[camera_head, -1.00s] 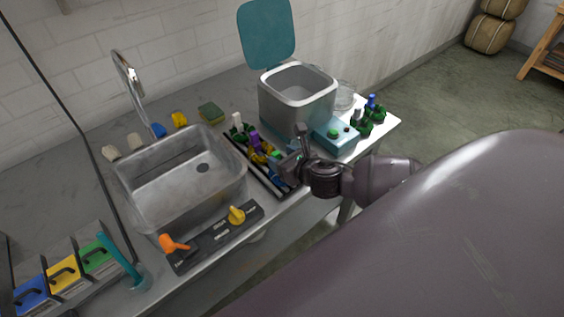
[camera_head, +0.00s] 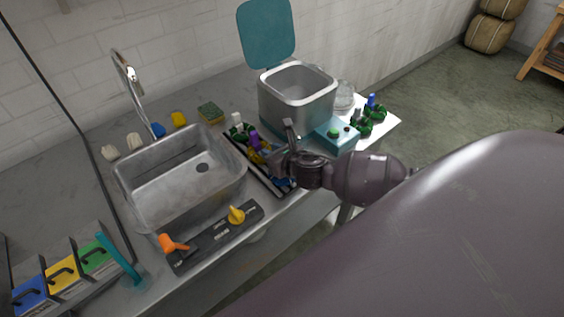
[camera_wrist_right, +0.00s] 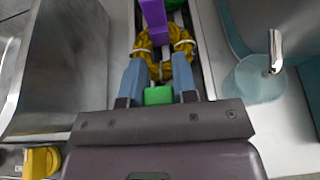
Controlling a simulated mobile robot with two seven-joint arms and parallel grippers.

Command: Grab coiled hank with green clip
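My right gripper (camera_head: 283,155) is over the dark rack (camera_head: 238,150) between the sink and the grey bin. In the right wrist view its two blue-grey fingers (camera_wrist_right: 158,75) are spread apart. A green clip (camera_wrist_right: 158,95) shows between them, close to the palm, with small gaps at its sides. The hank under this clip is mostly hidden. A yellow coiled hank (camera_wrist_right: 181,66) with a purple clip (camera_wrist_right: 155,15) lies just beyond the fingertips; it also shows in the head view (camera_head: 256,157). My left gripper is not in view.
A steel sink (camera_head: 180,200) is left of the rack, a grey bin (camera_head: 290,115) with a raised teal lid behind it. A knob panel (camera_head: 215,235) is in front.

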